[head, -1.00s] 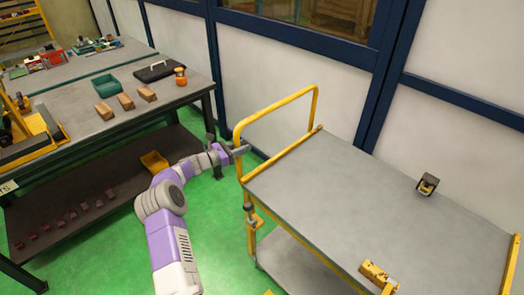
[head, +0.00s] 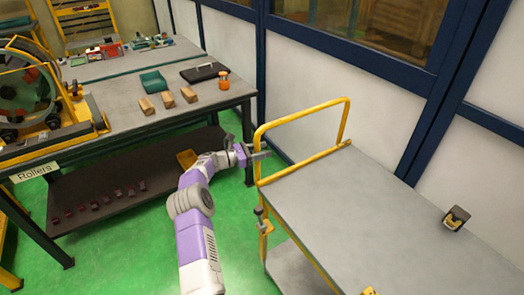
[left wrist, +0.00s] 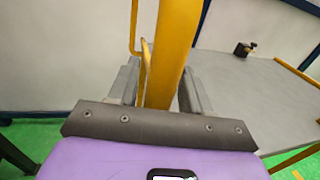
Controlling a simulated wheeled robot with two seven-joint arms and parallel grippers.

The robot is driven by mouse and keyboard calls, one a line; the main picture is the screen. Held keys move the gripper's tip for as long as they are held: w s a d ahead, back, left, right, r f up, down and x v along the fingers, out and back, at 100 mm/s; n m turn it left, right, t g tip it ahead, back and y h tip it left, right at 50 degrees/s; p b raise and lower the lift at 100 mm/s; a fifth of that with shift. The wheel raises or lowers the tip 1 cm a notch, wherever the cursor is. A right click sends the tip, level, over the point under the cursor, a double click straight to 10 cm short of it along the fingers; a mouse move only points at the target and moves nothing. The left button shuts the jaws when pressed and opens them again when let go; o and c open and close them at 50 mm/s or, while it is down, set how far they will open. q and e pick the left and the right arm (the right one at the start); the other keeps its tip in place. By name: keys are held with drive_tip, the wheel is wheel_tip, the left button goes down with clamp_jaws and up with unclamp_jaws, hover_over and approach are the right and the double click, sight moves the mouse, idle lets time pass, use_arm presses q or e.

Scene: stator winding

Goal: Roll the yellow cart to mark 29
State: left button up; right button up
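The yellow cart has a grey top (head: 370,215), yellow edge rails and a yellow tube handle (head: 303,113) at its left end. It stands on the green floor at right, cut off by the frame. My left gripper (head: 262,155) is at the handle's near upright, at about tabletop height. In the left wrist view the yellow upright (left wrist: 163,85) runs between the two fingers, which look closed on it. The grey cart top (left wrist: 245,95) also shows there, to the right. No floor mark with a number is visible. My right gripper is out of view.
A workbench (head: 120,88) with wooden blocks, a green tray (head: 153,82) and an orange jar (head: 223,81) stands left, close to the cart. A wall with blue posts (head: 262,60) runs behind. A small dark device (head: 456,217) is on the cart. Green floor (head: 130,245) is open in front.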

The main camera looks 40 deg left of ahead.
use_arm(q)
drive_tip(key=p+v, duration=0.1)
drive_tip(key=v, duration=0.6)
drive_tip(key=shift+s+a, duration=0.2)
drive_tip(key=shift+s, duration=0.05)
